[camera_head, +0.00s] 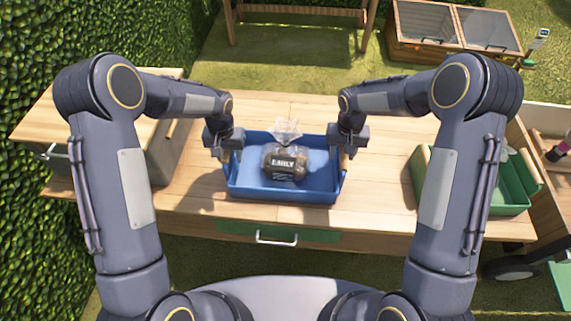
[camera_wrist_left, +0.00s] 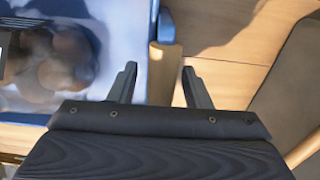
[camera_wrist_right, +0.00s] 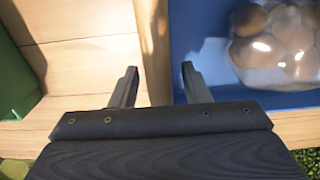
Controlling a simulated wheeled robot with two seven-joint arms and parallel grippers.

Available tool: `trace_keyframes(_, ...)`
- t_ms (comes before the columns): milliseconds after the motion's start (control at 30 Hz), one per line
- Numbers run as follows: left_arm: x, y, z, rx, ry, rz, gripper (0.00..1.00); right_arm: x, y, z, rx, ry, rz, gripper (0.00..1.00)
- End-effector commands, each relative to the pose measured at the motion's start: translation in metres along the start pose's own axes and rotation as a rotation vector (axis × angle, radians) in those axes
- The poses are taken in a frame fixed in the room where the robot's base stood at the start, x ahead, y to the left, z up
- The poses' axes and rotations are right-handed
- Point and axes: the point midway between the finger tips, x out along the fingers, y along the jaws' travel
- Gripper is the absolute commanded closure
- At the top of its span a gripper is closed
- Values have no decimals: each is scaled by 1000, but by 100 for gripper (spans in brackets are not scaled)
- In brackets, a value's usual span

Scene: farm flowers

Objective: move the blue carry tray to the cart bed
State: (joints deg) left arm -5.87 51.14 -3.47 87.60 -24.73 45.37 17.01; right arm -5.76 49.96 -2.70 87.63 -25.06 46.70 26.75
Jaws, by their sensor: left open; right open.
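The blue carry tray (camera_head: 262,193) sits on the wooden table in front of me and holds a clear bag (camera_head: 284,163) of brown round things with a dark label reading "EARLY". My left gripper (camera_head: 229,155) is at the tray's left end, open, with its fingers on either side of the wooden handle bar (camera_wrist_left: 163,75) in the left wrist view. My right gripper (camera_head: 345,155) is at the right end, open, with its fingers either side of the other handle (camera_wrist_right: 155,45). In both wrist views the handles lie between the fingers with gaps visible.
A green tray (camera_head: 510,185) stands on the table's right. A wooden-topped box (camera_head: 110,118) stands at the left. A wooden cart-like thing (camera_head: 540,200) with a wheel is at the right edge. Bare tabletop (camera_head: 385,185) lies between the two trays.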

Motion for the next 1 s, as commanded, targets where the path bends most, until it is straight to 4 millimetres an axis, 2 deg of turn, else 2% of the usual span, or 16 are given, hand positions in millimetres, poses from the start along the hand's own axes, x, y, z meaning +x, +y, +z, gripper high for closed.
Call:
trace_keyframes(100,0,0,0,0,0,0,57,0,0,0,0,0,0,59)
trace_keyframes(400,0,0,0,-1,0,0,96,0,0,0,0,0,0,98)
trace_keyframes(433,0,0,0,-1,0,-1,100,0,0,0,0,0,0,100)
trace_keyframes(833,-3,-2,-1,-1,1,-3,100,-3,0,-1,1,2,0,100)
trace_keyframes(1000,-11,-2,0,-1,1,-4,100,-12,1,-1,1,2,1,100)
